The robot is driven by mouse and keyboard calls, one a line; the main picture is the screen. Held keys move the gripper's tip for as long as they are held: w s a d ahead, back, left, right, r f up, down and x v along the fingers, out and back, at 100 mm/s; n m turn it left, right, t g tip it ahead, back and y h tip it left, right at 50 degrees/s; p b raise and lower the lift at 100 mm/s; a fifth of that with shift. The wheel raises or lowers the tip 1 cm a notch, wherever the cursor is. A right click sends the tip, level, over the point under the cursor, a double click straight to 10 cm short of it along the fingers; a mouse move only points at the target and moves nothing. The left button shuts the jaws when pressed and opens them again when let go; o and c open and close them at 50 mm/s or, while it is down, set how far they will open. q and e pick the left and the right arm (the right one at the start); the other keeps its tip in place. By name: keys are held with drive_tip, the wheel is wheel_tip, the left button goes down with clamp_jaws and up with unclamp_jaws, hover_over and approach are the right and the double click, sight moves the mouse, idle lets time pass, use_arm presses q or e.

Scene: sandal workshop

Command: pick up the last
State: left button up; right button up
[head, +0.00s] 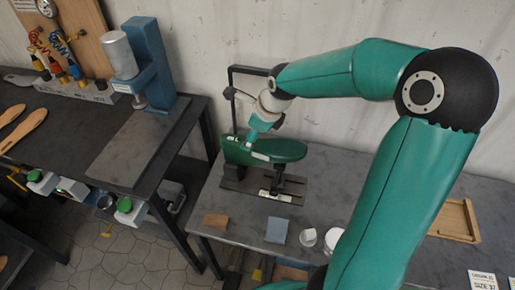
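The last (285,150) is a dark green, foot-shaped form. It lies lengthwise on a dark stand on the right-hand bench, its rounded end to the right. My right gripper (250,140) reaches down from above at the last's left end. Its fingertips overlap the last in the picture; I cannot tell whether they are closed on it. My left gripper is not in the head view.
A blue press (150,60) stands on the left bench (125,150). A brown block (215,221), a blue-grey block (277,230) and a small white cup (308,237) lie near the right bench's front edge. A wooden tray (455,220) lies at the right. A thin dark frame (233,95) rises behind the last.

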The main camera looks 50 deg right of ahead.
drive_tip(key=p+x, duration=0.1)
drive_tip(key=x, duration=0.6)
drive_tip(key=shift+s+a+f, duration=0.1)
drive_tip(key=shift+a+f, duration=0.1)
drive_tip(key=shift+r, duration=0.1)
drive_tip(key=c, duration=1.3)
drive_tip(key=shift+o, duration=0.2)
drive_tip(key=shift+r, duration=0.15)
